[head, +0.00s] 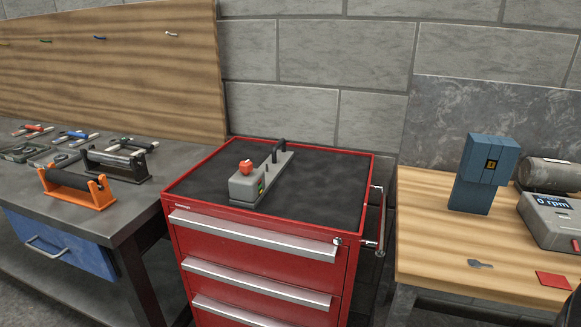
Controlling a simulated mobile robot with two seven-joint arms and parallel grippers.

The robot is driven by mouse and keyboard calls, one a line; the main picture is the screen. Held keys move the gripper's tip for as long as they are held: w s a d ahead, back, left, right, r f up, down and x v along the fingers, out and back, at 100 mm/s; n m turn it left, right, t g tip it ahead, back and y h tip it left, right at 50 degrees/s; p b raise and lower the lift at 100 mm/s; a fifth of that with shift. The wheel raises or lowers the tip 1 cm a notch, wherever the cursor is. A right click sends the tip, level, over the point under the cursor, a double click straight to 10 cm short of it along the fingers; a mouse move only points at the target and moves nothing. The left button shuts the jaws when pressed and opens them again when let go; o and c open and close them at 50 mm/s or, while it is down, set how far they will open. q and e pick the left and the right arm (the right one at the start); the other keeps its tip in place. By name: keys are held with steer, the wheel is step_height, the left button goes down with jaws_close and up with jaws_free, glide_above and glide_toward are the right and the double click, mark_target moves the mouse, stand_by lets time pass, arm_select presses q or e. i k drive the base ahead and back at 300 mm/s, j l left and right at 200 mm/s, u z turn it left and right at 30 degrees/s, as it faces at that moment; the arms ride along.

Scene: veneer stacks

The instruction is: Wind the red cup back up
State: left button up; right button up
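A small red piece (245,168) sits on top of the near end of a grey device (247,186); it may be the red cup, but it is too small to be sure. The device lies on the black top of a red drawer cabinet (265,220). Neither of my grippers is in view, and nothing touches the device.
The cabinet's black top (325,180) is otherwise clear. A grey workbench (165,185) with tools and an orange-framed roller (75,190) stands left. A wooden table (425,240) on the right holds a blue device (484,175) and a grey meter (550,220) reading 0 rpm.

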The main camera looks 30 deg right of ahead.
mark_target(245, 166)
steer(key=z, duration=0.9)
